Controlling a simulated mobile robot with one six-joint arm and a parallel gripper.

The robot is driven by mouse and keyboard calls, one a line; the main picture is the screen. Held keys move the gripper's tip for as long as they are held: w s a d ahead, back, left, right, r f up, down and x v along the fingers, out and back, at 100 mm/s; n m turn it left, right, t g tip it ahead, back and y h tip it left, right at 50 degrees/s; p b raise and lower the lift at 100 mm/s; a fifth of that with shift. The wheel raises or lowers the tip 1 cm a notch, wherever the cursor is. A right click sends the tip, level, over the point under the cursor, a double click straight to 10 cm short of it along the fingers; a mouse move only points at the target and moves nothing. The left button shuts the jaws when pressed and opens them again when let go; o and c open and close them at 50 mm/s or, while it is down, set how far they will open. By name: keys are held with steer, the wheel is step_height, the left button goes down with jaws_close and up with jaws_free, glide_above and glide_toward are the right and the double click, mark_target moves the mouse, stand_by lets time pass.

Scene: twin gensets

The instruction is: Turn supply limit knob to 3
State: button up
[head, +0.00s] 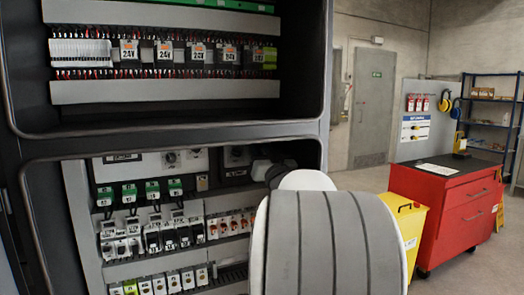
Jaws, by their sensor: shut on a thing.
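The open cabinet's lower bay holds a control panel with a light plate (150,165) and a darker plate (236,165) to its right. A round knob (170,157) shows on the light plate and a dark round one (237,154) on the darker plate. Their lettering is too small to read. My gripper (264,170) is at the right side of this panel, a small dark and white shape mostly hidden by my arm. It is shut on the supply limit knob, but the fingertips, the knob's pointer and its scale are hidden.
Terminal blocks and wiring (165,52) fill the upper bay. Several green-topped breakers (150,190) sit below the panel. The cabinet's dark frame (325,90) borders the bay on the right. A yellow bin (408,215) and red tool cabinet (460,215) stand further right; floor behind is clear.

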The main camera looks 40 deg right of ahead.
jaws_close()
steer(key=shift+d+f+n+y+b, duration=0.1)
steer(key=shift+f+n+y+b, duration=0.05)
steer(key=shift+n+y+b, duration=0.4)
steer(key=shift+n+b, duration=0.35)
steer(key=shift+n, duration=0.3)
steer(key=o, duration=0.8)
jaws_free()
steer(key=shift+c, duration=0.2)
steer(key=shift+r, duration=0.2)
steer(key=shift+r+m+h+p, duration=0.15)
steer(key=shift+m+h+p, duration=0.2)
steer(key=shift+m+p, duration=0.65)
steer(key=r+v, duration=0.1)
steer(key=v, duration=0.7)
steer(key=s+r+b+v, duration=0.1)
steer(key=r+v, duration=0.1)
steer(key=v, duration=0.6)
steer(key=shift+s+a+r, duration=0.2)
steer(key=shift+s+a, duration=0.05)
steer(key=shift+a, duration=0.2)
